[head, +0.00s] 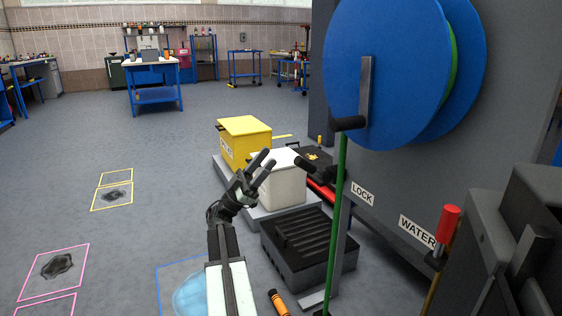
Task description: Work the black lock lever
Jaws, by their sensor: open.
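The black lock lever (308,167) sticks out to the left from the grey panel, just above and left of the white LOCK label (362,194). My gripper (268,158) is raised at the centre of the head view, with its two dark fingers spread and nothing between them. Its fingertips appear a short way left of the lever's end, apart from it in the picture. The depth gap between them is hard to tell.
A large blue reel (395,70) with a black crank handle (348,123) hangs above the lever. A green hose (338,225) drops beside it. A yellow box (245,142), a white box (280,180) and a dark ribbed crate (305,245) stand behind my arm.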

